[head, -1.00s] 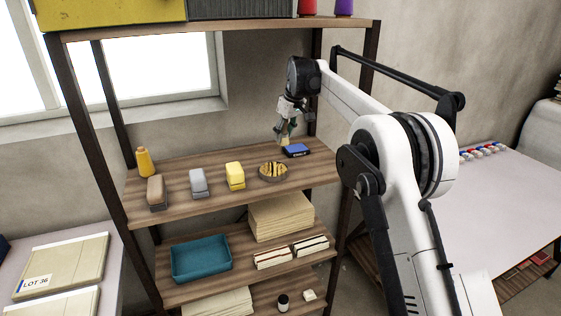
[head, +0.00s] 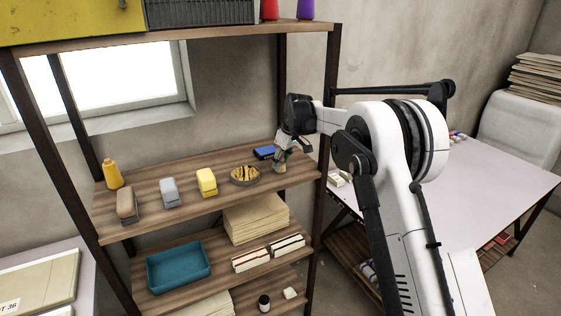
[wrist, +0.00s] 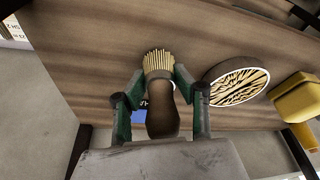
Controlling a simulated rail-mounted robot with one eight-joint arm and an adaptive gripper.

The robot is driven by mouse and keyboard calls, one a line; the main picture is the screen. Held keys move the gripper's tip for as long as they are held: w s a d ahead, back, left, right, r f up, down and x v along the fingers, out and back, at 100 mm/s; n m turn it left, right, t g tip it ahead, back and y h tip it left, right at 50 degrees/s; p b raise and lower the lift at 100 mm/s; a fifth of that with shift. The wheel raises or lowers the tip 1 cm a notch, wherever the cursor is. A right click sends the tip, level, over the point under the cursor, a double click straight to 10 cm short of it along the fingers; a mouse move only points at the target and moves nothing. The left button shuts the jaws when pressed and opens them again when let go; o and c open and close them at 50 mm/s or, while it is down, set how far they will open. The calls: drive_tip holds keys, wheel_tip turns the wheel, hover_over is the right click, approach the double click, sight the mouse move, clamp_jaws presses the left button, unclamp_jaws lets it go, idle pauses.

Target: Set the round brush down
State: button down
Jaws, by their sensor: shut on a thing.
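The round brush (wrist: 157,64) shows in the wrist view, with pale bristles and a thick brown handle. My gripper (wrist: 158,92) is shut on it, with a green-sided finger on each side. The bristle end points toward the wooden shelf board (wrist: 90,75). In the head view my gripper (head: 281,157) is low over the right end of the middle shelf, and the brush (head: 279,168) hangs below it. It is right of the round dish and beside the blue box. I cannot tell whether the bristles touch the board.
A shelf post (head: 327,130) is close at right.

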drive_tip(key=shift+f, duration=0.2)
drive_tip(key=c, duration=1.4)
unclamp_jaws()
drive_tip(key=shift+o, duration=0.2)
drive_tip(key=shift+r, duration=0.25)
drive_tip(key=b+v, duration=0.1)
drive_tip(key=v, duration=1.1)
